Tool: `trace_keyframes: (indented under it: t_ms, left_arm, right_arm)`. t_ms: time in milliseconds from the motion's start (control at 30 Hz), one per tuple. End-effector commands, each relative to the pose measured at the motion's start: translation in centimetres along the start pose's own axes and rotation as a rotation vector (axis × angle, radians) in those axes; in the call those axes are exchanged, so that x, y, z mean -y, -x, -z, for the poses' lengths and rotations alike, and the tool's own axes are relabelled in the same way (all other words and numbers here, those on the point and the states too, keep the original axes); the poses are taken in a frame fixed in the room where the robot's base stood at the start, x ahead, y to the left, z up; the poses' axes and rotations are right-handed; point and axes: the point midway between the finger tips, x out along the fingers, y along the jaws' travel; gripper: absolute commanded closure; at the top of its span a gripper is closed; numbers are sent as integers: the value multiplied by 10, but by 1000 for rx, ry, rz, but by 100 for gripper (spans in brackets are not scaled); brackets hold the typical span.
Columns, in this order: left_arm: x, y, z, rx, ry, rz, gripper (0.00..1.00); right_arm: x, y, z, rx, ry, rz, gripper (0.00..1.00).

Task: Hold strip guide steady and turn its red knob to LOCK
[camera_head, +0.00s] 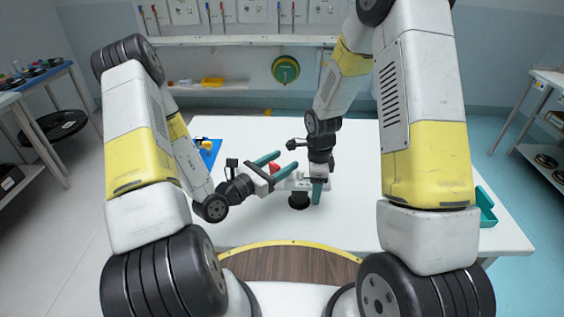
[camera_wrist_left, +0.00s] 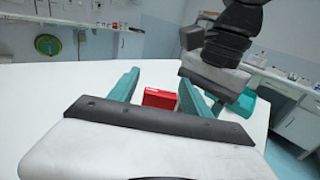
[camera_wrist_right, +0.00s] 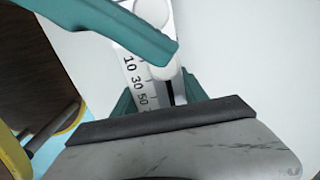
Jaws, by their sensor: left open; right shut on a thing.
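The strip guide (camera_head: 296,184) is a pale piece over the white table. In the right wrist view the guide (camera_wrist_right: 133,72) shows a printed scale with 10, 30 and 50. My right gripper (camera_head: 317,190) points down and is shut on the guide, its teal fingers on either side of it. The red knob (camera_head: 273,169) shows at the guide's left end; it also shows as a red block in the left wrist view (camera_wrist_left: 160,98). My left gripper (camera_head: 286,160) is open, with the knob between its teal fingers and a visible gap beside it. The LOCK mark cannot be made out.
A black round part (camera_head: 299,202) is just below the guide. A teal tray (camera_head: 486,208) is at the right edge. The white table (camera_head: 350,215) is largely clear around the grippers.

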Motion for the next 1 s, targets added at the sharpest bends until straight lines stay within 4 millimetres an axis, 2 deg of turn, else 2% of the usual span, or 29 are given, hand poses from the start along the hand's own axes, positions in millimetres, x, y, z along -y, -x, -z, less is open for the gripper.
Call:
trace_keyframes:
  t_ms: [300, 433, 600, 900, 933, 1000]
  left_arm:
    - [-1, 49, 1, -2, 1, -5, 44]
    - [-1, 65, 0, -1, 1, -4, 44]
    - [0, 72, 0, 1, 0, -1, 44]
    - [0, 72, 0, 1, 0, -1, 44]
    - [0, 72, 0, 1, 0, -1, 44]
    - [0, 72, 0, 1, 0, -1, 44]
  right_arm:
    - [0, 0, 0, 0, 0, 0, 100]
    - [0, 0, 0, 0, 0, 0, 100]
    - [0, 0, 0, 0, 0, 0, 100]
    - [0, 0, 0, 0, -1, 0, 100]
    - [0, 0, 0, 0, -1, 0, 46]
    - [0, 0, 0, 0, -1, 1, 32]
